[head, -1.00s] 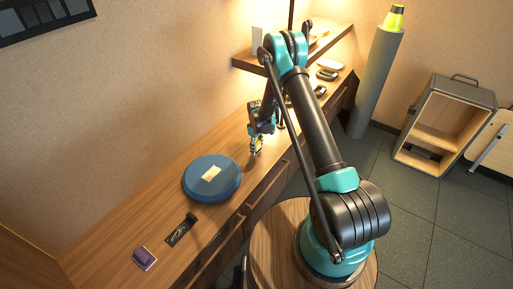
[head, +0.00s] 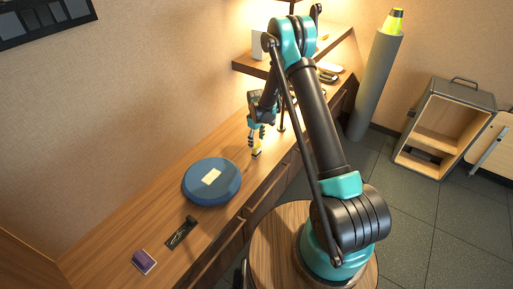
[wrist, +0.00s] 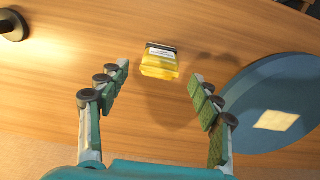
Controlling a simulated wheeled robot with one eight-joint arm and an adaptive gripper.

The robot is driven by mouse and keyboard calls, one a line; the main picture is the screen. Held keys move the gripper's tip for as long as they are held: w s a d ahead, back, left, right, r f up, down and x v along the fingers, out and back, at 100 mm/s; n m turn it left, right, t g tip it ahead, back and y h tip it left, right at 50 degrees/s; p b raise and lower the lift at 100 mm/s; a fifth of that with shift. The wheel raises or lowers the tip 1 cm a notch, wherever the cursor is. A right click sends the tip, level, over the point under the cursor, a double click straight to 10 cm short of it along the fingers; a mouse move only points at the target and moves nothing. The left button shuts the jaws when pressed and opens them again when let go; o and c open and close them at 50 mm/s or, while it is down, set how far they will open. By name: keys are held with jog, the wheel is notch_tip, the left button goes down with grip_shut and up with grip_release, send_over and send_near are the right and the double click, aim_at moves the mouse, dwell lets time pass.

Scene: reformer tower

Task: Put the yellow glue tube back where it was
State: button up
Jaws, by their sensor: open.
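The yellow glue tube (wrist: 160,64) is on the wooden counter, with a white label and a dark end away from my gripper in the wrist view. In the head view the tube (head: 257,150) is near the counter's front edge, just below my gripper (head: 256,135). In the wrist view my gripper (wrist: 160,75) is open, with one finger to each side of the tube and a gap between. Nothing is held.
A round blue disc (head: 225,190) with a pale label lies beside the tube. A dark flat item (head: 181,232) and a purple block (head: 144,261) lie farther along the counter (head: 110,250). A shelf (head: 248,66) stands at the back, with a post under it.

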aim_at(256, 145)
notch_tip(256, 145, up, 5)
jog(key=shift+s+d+r, duration=0.1)
jog(key=shift+d+r, duration=0.15)
jog(key=shift+r, duration=0.15)
jog(key=s+d+r+m+t, duration=0.1)
jog(key=s+d+r+m, duration=0.2)
jog(key=s+d+r, duration=0.4)
jog(key=s+d+r+m+t, duration=0.1)
jog(key=s+d+r+m, duration=0.1)
jog(key=s+d+r, duration=0.6)
jog(key=s+d+r+m+t, duration=0.1)
jog(key=s+d+m, duration=0.1)
jog(key=s, duration=0.7)
jog(key=s+d+r+m+t, duration=0.1)
jog(key=s+d+r+m, duration=0.1)
jog(key=s, duration=0.8)
jog(key=shift+d+m, duration=0.75)
jog(key=shift+m, duration=0.35)
jog(key=shift+c, duration=0.4)
